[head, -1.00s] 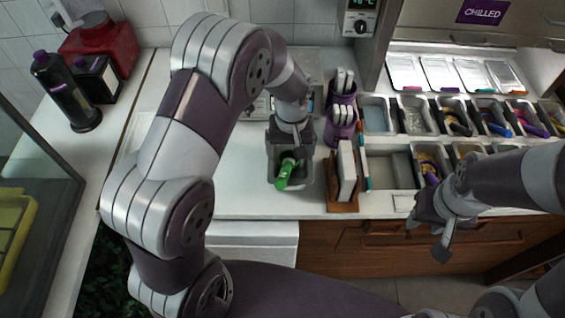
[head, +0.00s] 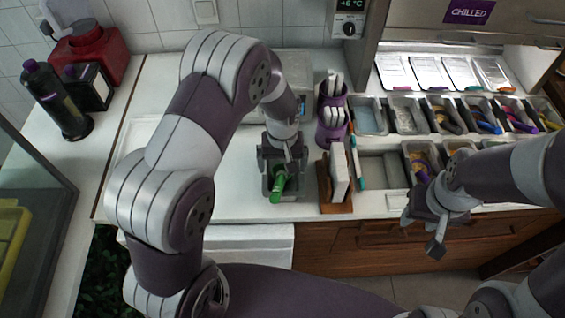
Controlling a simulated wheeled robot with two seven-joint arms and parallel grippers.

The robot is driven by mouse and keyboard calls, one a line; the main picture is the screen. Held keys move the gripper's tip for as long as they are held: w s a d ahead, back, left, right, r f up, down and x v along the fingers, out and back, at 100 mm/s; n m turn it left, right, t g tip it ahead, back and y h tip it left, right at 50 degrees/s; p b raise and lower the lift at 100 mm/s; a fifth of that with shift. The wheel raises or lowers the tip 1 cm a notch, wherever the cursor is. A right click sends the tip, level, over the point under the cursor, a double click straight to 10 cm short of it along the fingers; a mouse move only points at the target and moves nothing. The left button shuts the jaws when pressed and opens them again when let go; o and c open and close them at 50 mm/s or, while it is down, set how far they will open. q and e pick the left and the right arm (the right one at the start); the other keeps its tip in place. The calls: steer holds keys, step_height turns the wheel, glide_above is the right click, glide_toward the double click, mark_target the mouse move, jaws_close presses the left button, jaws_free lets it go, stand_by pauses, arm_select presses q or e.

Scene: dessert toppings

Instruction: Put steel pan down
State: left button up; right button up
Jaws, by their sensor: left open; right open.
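The steel pan (head: 290,193) is a small grey rectangular pan near the front edge of the white counter, with a green-handled utensil (head: 278,186) in it. My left gripper (head: 281,174) is directly above the pan, its fingers open. It hides much of the pan, and I cannot tell whether the fingers touch it. My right gripper (head: 423,232) is open and empty, in front of the counter's front edge at the right.
A wooden stand with a white block (head: 338,175) is close to the right of the pan. Purple cups (head: 331,125) stand behind it. Topping pans (head: 440,115) fill the right side. The counter left of the pan (head: 232,190) is clear.

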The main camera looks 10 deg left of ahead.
arm_select(q)
step_height(320, 180, up, 11)
steer(key=s+a+m+t, duration=0.1)
steer(key=s+a+m, duration=0.2)
steer(key=s, duration=1)
steer(key=a, duration=0.2)
steer(key=shift+s+a+r+m+b, duration=0.25)
steer(key=shift+s+a+m+b, duration=0.05)
steer(key=shift+b, duration=0.1)
